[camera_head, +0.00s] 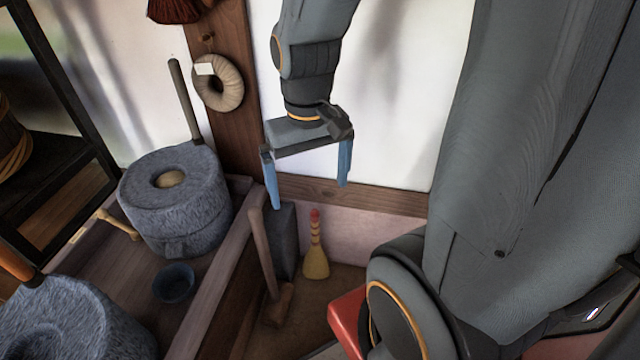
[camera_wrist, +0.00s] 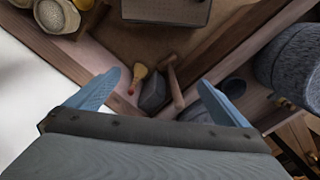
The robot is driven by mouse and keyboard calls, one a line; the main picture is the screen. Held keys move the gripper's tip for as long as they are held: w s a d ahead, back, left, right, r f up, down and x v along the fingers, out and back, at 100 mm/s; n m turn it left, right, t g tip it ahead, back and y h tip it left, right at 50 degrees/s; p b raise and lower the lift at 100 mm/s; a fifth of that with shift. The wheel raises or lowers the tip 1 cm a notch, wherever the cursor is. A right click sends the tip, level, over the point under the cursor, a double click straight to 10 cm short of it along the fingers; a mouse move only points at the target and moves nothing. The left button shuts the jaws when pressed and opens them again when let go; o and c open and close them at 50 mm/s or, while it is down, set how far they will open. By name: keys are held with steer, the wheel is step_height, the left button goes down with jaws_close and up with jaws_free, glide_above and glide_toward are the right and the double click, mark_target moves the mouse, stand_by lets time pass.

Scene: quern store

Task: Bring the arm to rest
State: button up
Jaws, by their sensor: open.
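My gripper (camera_head: 309,180) hangs pointing down in front of the white wall, with its two blue fingers spread wide and nothing between them. It also shows in the wrist view (camera_wrist: 165,95), open and empty above the corner of the floor. A wooden mallet (camera_head: 263,250) leans in the corner beside a dark grey block (camera_head: 287,235). A small yellow brush with a red tip (camera_head: 315,250) stands to their right. All three lie below my gripper, clear of its fingers.
A stone quern (camera_head: 175,205) with an upright handle stands on a wooden bench (camera_head: 212,280) at left, near a small blue bowl (camera_head: 174,283). A second quern (camera_head: 75,325) is at lower left. A rope ring (camera_head: 218,84) hangs on the post. The wall behind my gripper is bare.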

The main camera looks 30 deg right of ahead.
steer(key=shift+s+d+r, duration=0.15)
steer(key=shift+s+d, duration=0.2)
steer(key=shift+s, duration=0.15)
steer(key=shift+s+d+r, duration=0.1)
steer(key=shift+s+d, duration=0.2)
steer(key=shift+s, duration=0.2)
steer(key=a+p, duration=0.1)
steer(key=a+r+p, duration=0.1)
steer(key=a+p, duration=0.1)
steer(key=shift+s+a+r+n, duration=0.1)
steer(key=shift+a+r+n, duration=0.05)
steer(key=shift+r+n, duration=0.25)
